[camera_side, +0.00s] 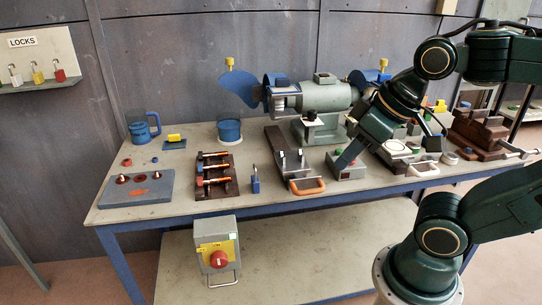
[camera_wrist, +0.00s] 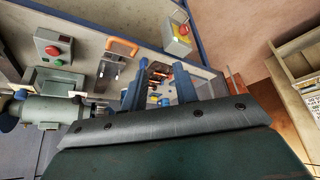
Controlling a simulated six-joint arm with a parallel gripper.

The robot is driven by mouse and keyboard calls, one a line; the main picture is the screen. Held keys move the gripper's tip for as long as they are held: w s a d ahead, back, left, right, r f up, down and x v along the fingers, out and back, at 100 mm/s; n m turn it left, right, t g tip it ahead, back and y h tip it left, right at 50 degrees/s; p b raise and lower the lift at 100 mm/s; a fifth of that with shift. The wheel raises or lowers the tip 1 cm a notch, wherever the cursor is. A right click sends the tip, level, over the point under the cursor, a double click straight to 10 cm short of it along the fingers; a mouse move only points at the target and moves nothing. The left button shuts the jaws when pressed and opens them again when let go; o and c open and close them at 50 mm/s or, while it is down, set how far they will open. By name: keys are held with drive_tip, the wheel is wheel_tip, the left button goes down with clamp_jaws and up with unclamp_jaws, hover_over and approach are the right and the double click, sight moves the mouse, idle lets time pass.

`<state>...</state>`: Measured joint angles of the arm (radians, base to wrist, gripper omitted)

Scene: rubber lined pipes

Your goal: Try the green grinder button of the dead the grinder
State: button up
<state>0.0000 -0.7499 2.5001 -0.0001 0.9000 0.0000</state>
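The bench grinder (camera_side: 320,96) stands at the back of the table, grey-green with blue guards; its body (camera_wrist: 50,109) is at the lower left in the wrist view. A small grey button box (camera_side: 348,173) sits in front of it. In the wrist view the box (camera_wrist: 40,40) carries a red button (camera_wrist: 53,50) and a green button (camera_wrist: 59,63). My gripper (camera_side: 346,160) points down by the box in the side view, partly covering it; contact cannot be told. In the wrist view my gripper (camera_wrist: 159,88) has its two blue fingers apart, nothing between them, with the box to their left.
A red-knobbed switch box (camera_side: 218,252) hangs at the front.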

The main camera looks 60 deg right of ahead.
clamp_jaws()
idle(1.4)
